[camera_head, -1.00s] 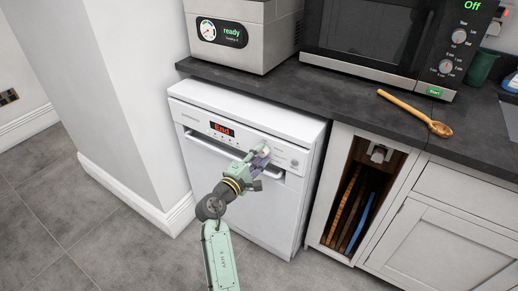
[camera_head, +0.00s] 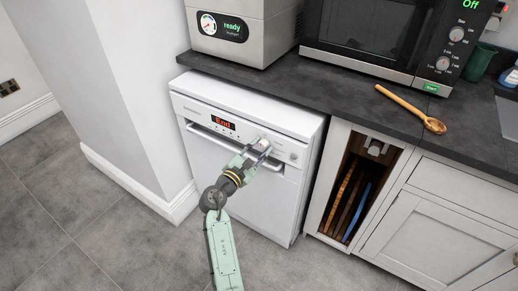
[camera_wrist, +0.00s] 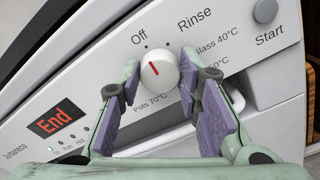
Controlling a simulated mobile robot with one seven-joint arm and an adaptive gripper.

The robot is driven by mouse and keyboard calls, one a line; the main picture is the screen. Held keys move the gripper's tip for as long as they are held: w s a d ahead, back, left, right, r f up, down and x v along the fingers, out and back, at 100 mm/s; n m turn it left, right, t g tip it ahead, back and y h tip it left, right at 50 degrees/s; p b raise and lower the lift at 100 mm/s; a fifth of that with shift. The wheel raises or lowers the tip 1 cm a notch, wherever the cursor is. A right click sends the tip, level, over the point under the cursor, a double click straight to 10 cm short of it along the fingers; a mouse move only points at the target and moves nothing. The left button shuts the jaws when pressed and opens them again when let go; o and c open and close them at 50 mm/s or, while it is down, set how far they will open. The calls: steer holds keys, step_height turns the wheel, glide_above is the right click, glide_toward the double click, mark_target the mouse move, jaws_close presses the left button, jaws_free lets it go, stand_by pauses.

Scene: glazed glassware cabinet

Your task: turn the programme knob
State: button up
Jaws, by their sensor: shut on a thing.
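The white programme knob (camera_wrist: 160,71) with a red line is on the dishwasher's (camera_head: 240,185) front panel. Its line points up and left, toward the dot by the "Off" label (camera_wrist: 139,38). My gripper (camera_wrist: 162,68) has its two purple-padded fingers on either side of the knob and is shut on it. In the head view my gripper (camera_head: 258,150) reaches the panel from the front and largely hides the knob. The display (camera_wrist: 57,118) reads "End" in red.
A round Start button (camera_wrist: 265,11) is right of the knob. The dishwasher's handle recess (camera_head: 205,136) lies below the panel. A worktop (camera_head: 330,95) above carries a microwave (camera_head: 370,40) and a wooden spoon (camera_head: 412,108). A wall corner is at left; the floor in front is clear.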

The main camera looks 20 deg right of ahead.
steer(key=shift+n, duration=0.4)
steer(key=o, duration=1.1)
steer(key=shift+o, duration=0.2)
steer(key=v, duration=1.2)
